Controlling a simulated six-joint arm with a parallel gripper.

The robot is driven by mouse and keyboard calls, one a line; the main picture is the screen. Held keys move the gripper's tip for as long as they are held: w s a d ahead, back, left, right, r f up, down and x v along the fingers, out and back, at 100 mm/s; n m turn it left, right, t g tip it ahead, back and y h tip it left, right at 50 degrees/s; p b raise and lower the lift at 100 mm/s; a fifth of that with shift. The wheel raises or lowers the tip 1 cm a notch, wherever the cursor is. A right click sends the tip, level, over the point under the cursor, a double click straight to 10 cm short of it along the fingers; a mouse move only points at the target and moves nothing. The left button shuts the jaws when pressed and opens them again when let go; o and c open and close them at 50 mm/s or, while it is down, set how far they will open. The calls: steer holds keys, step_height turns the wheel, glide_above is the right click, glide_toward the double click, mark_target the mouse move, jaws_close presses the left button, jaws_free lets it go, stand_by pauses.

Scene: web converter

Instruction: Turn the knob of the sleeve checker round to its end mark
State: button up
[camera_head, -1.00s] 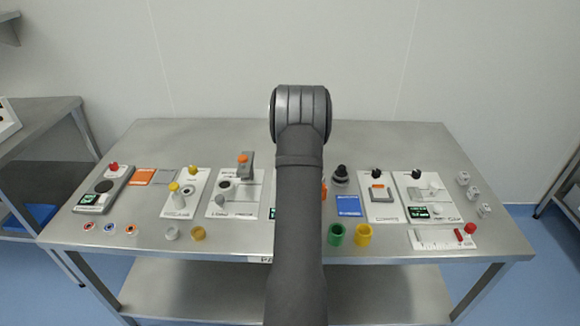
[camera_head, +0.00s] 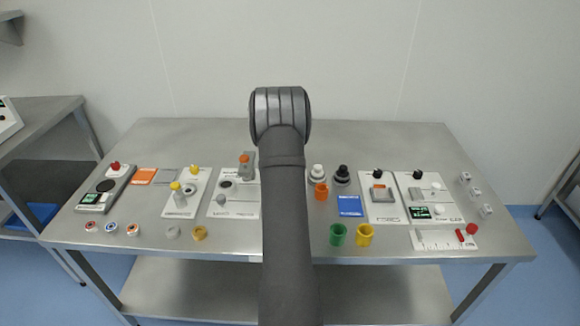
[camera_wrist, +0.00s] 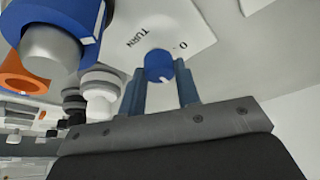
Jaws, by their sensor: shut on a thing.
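In the wrist view a blue round knob (camera_wrist: 158,63) with a short white pointer line sits at the edge of a white plate (camera_wrist: 195,25). The plate carries the word TURN and a "0" mark. The pointer is on the side of the knob nearest my gripper, away from the lettering. My gripper (camera_wrist: 161,77) has one finger on each side of the knob and is shut on it. No end mark can be made out. In the head view my arm hides the gripper and the knob.
Left in the wrist view are a large blue cylinder with a grey end (camera_wrist: 52,52), an orange ring (camera_wrist: 18,75) and a white round part (camera_wrist: 100,85). In the head view, devices stand both sides of my arm, with green (camera_head: 337,235) and yellow (camera_head: 364,236) cups at right.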

steer(key=shift+m+h, duration=0.3)
steer(key=shift+m, duration=0.8)
steer(key=shift+g, duration=0.3)
steer(key=o, duration=1)
steer(key=shift+a+r, duration=0.1)
steer(key=v, duration=1.7)
steer(key=shift+a, duration=0.1)
